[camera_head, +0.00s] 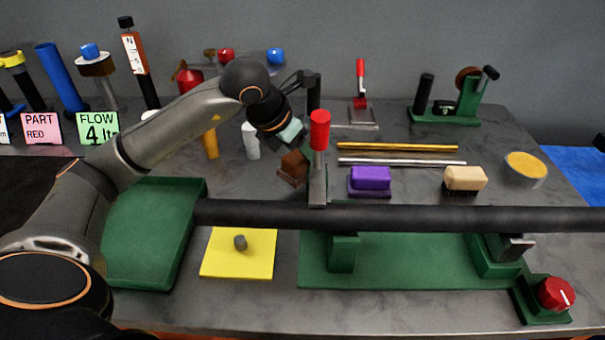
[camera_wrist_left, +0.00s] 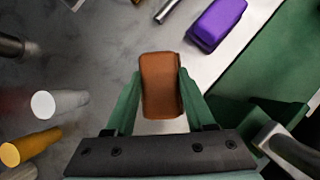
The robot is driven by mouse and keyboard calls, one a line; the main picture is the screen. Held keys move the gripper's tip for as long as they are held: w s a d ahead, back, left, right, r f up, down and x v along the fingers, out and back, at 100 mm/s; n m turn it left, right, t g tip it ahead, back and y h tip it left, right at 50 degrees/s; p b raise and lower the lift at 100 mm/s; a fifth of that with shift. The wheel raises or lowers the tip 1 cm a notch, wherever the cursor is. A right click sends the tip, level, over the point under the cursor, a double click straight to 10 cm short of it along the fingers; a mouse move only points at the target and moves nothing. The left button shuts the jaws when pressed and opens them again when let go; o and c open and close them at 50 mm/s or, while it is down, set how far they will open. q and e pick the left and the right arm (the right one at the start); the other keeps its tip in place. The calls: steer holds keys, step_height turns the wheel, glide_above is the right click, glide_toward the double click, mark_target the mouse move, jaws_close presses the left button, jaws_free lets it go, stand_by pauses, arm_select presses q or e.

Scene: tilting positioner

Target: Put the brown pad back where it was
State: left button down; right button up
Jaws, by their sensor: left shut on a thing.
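The brown pad (camera_head: 292,166) is a small block behind the long dark bar and just left of the red-handled upright clamp. My left gripper (camera_head: 297,151) reaches down from the upper left and is shut on it. In the left wrist view the brown pad (camera_wrist_left: 160,85) sits between the two green fingers of the left gripper (camera_wrist_left: 160,92). I cannot tell whether the pad touches the grey table. My right gripper is not in view.
The dark bar (camera_head: 420,217) crosses in front, over a green base (camera_head: 400,265). The red-handled clamp (camera_head: 319,150) stands close by. A purple brush (camera_head: 370,180) and a beige brush (camera_head: 465,179) lie to the right. White (camera_head: 251,140) and yellow (camera_head: 210,143) cylinders stand to the left.

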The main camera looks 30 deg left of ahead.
mark_target(301, 167)
arm_select(q)
steer(key=shift+f, duration=2.05)
steer(key=shift+f+b, duration=0.1)
steer(key=shift+b, duration=0.25)
steer(key=shift+c, duration=1.3)
jaws_free()
steer(key=shift+s+r, duration=0.1)
steer(key=shift+r, duration=0.3)
steer(key=p+v, duration=0.1)
steer(key=v, duration=1)
steer(key=shift+s, duration=0.2)
steer(key=shift+r, duration=0.15)
